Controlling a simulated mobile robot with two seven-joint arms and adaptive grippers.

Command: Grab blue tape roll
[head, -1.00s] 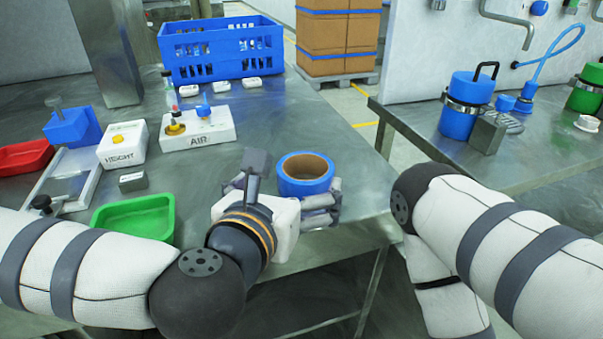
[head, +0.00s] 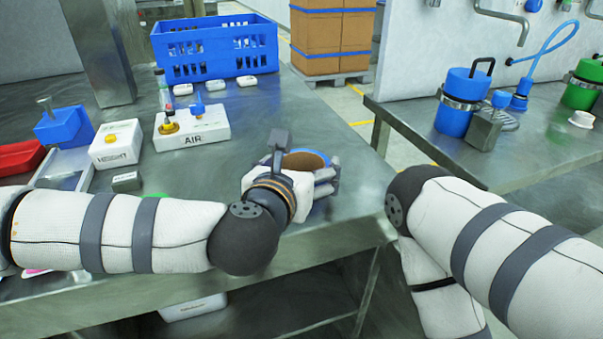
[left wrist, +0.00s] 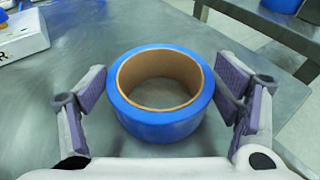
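The blue tape roll (left wrist: 162,128) lies flat on the steel table, its brown cardboard core facing up. In the left wrist view it sits between the two fingers of my left gripper (left wrist: 163,100). The fingers are open, with a gap to the roll on both sides. In the head view my left gripper (head: 308,182) hides much of the tape roll (head: 304,161), so only its upper part shows. My right arm comes in from the right; its gripper is not in view.
The AIR block (head: 191,132) and a white button box (head: 116,143) stand left of the gripper. A blue crate (head: 215,52) is at the back. The table's right edge is near the roll. A second table (head: 540,150) holds canisters. A green tray (head: 154,195) is mostly hidden.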

